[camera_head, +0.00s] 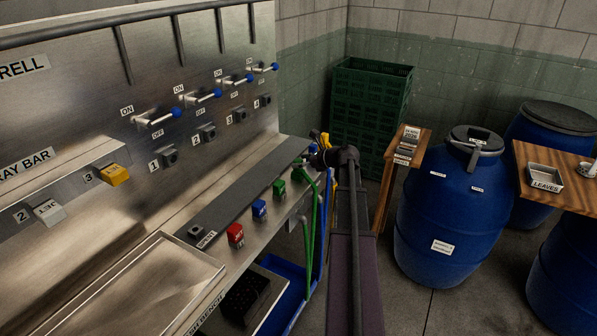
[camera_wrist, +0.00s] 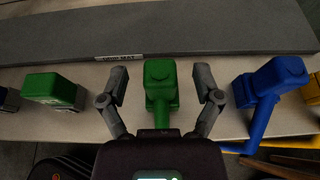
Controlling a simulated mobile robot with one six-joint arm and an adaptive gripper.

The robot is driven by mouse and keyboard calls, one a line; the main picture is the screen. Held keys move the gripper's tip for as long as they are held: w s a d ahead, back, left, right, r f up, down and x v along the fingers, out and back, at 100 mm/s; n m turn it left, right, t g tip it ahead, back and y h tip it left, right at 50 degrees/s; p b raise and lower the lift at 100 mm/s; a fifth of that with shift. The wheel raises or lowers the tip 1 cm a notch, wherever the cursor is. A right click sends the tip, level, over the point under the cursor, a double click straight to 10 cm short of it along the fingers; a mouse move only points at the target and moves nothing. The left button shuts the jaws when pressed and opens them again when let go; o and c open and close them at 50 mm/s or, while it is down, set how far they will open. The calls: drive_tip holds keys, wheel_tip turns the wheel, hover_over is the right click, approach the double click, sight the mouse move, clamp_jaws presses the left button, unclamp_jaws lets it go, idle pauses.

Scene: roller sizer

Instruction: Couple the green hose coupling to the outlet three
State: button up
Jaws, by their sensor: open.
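The green hose coupling (camera_wrist: 160,76) stands on the bench edge in the wrist view, its green hose running toward me. My gripper (camera_wrist: 160,88) is open, with one finger on each side of the coupling and visible gaps to both. In the head view my gripper (camera_head: 322,157) is at the far end of the bench, by the green coupling (camera_head: 300,175) and its hanging hose. Outlet three (camera_head: 240,116) is a dark square fitting low on the steel panel, with a blue-tipped lever above it. It looks empty.
A green block (camera_wrist: 52,90) stands left of the coupling, and a blue hose coupling (camera_wrist: 272,82) stands close on the right. Red (camera_head: 235,235) and blue (camera_head: 259,209) blocks line the bench front. A grey grip mat (camera_head: 235,197) lies behind them. Blue barrels (camera_head: 445,220) stand at right.

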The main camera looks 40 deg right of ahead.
drive_tip(key=shift+w+a+f, duration=0.15)
drive_tip(key=shift+w+f, duration=0.05)
drive_tip(key=shift+w, duration=0.15)
idle(0.3)
clamp_jaws()
